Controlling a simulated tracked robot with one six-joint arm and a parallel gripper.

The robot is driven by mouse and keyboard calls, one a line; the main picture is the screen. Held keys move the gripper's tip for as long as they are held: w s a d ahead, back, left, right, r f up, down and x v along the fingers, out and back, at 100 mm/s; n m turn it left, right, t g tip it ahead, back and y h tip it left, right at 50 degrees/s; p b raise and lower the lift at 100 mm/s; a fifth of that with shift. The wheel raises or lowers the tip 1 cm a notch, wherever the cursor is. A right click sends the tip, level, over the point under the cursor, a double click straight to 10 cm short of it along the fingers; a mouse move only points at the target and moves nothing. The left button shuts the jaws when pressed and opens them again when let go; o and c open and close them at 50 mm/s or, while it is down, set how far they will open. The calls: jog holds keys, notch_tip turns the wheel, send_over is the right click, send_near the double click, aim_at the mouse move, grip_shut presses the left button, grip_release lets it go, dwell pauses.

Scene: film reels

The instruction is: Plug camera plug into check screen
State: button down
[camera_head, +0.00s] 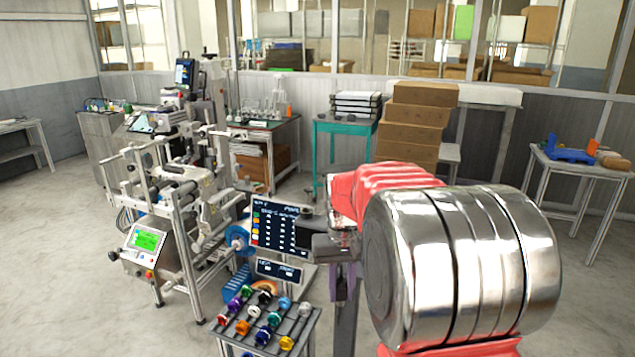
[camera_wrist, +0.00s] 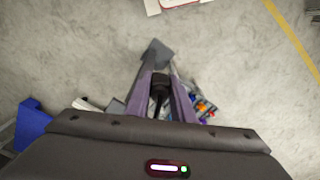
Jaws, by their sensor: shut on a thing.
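The check screen (camera_head: 280,226) is a dark display with coloured dots and rows of white marks, in the middle of the head view. My gripper (camera_head: 342,288) points down just right of it, with its purple fingers partly in view. In the wrist view my gripper (camera_wrist: 161,88) is shut on a black plug (camera_wrist: 160,92), which I take for the camera plug. In the head view the plug cannot be made out. No socket on the screen can be made out either.
A small rack (camera_head: 268,322) of coloured knobbed pieces stands below the screen. A smaller display (camera_head: 279,271) sits under the check screen. A film machine with a green panel (camera_head: 147,240) stands left. Stacked brown boxes (camera_head: 414,125) are behind. Bare floor lies around; my arm covers the right foreground.

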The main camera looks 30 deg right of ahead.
jog(key=w+a+f+n, duration=0.2)
jog(key=w+a+f, duration=0.2)
jog(key=a, duration=0.6)
jog(key=w+a+f+n, duration=0.2)
jog(key=w+a+f, duration=0.3)
jog(key=a, duration=0.4)
jog(key=shift+a+f, duration=0.35)
jog(key=shift+f, duration=0.35)
